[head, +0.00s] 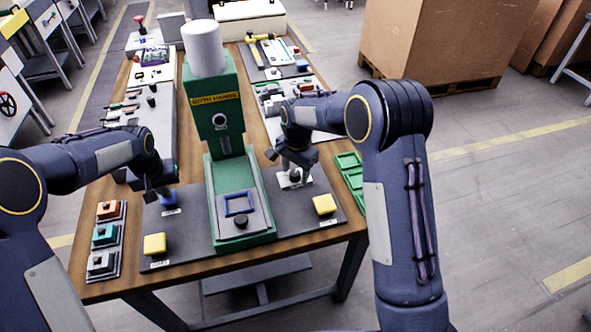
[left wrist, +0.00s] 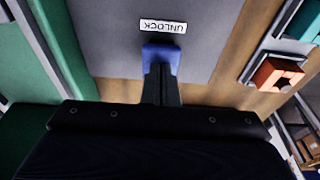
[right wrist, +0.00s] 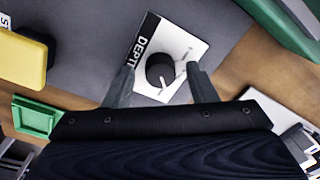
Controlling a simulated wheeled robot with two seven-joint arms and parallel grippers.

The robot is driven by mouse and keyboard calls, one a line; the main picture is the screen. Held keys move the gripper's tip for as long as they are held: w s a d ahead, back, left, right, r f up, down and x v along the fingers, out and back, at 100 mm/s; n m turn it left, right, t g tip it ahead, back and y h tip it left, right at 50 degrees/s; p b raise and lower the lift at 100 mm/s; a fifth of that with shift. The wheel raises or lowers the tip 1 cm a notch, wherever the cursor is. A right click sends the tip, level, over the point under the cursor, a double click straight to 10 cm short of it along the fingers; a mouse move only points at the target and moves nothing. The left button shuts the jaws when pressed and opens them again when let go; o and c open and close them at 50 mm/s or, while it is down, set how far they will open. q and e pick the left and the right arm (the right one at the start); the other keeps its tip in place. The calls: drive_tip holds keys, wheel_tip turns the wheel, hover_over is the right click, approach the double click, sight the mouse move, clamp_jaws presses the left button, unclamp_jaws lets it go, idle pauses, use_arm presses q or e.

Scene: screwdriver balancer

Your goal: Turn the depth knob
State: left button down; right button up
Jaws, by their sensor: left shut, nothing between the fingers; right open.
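The depth knob (right wrist: 160,70) is a round dark dial with a pale pointer on a white plate (right wrist: 185,45) lettered "DEPT…". My right gripper (right wrist: 160,80) is open, with one finger on each side of the knob; I cannot tell whether either touches it. In the head view the right gripper (head: 293,178) hangs over the plate and partly hides the knob. My left gripper (left wrist: 161,72) is shut and empty, its tips at the blue button (left wrist: 162,52) beside the "UNLOCK" label (left wrist: 163,26); whether they press it is unclear.
The green machine (head: 222,110) stands between my arms. Yellow buttons sit at front left (head: 154,244) and front right (head: 324,204). Green trays (head: 350,170) lie at the table's right edge. Red, teal and grey switches line the left front edge.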

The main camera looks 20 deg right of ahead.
drive_tip(key=c, duration=1)
drive_tip(key=shift+n, duration=0.3)
drive_tip(key=n, duration=0.3)
drive_tip(key=shift+n, duration=0.4)
drive_tip(key=n, duration=0.4)
drive_tip(key=shift+n, duration=0.3)
drive_tip(key=n, duration=0.4)
drive_tip(key=shift+g, duration=0.4)
drive_tip(key=shift+w+n, duration=0.1)
drive_tip(key=shift+n, duration=2.3)
